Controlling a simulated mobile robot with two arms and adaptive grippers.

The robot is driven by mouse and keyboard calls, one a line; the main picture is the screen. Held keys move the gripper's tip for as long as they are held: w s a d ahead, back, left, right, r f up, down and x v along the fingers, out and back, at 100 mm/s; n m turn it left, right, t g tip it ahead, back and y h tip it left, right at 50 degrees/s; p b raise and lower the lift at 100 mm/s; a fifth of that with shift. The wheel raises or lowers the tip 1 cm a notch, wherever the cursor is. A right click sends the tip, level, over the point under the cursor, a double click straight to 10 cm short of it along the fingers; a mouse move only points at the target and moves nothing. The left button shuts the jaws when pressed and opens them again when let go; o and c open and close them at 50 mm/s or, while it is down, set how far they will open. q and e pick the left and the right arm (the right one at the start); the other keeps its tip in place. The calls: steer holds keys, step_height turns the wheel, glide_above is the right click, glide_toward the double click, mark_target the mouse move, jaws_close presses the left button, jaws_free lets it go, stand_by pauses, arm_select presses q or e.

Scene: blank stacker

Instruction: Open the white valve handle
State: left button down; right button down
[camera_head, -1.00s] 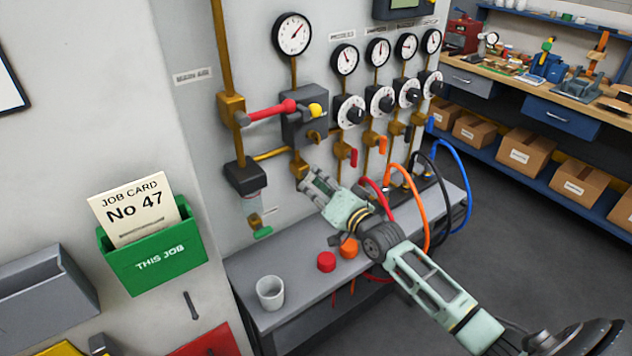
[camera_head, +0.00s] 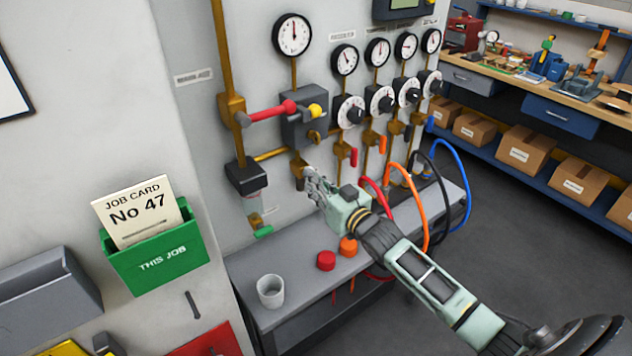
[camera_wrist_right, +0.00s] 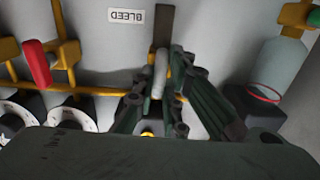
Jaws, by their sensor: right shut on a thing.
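The white valve handle (camera_wrist_right: 161,70) shows in the right wrist view as a pale bar between my right gripper's fingers (camera_wrist_right: 160,88). The fingers are shut on it, and a BLEED label (camera_wrist_right: 126,16) is on the panel close by. In the head view my right gripper (camera_head: 314,183) is at the brass valve (camera_head: 299,170) below the grey block, and its fingers hide the handle there. My left gripper is not in view.
A grey bench (camera_head: 245,287) below holds a white cup (camera_head: 270,291), a red cap (camera_head: 326,261) and an orange cap (camera_head: 348,247). Red, orange, black and blue hoses (camera_head: 392,190) loop right of my gripper. A red lever (camera_head: 268,110) and gauges (camera_head: 292,35) are above.

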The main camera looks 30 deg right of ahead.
steer(key=shift+f, duration=0.15)
stand_by(0.3)
steer(key=c, duration=1.8)
jaws_free()
steer(key=shift+s, duration=0.1)
steer(key=s+d, duration=0.1)
steer(key=s, duration=1)
steer(key=shift+s+d, duration=0.35)
steer(key=shift+s, duration=0.05)
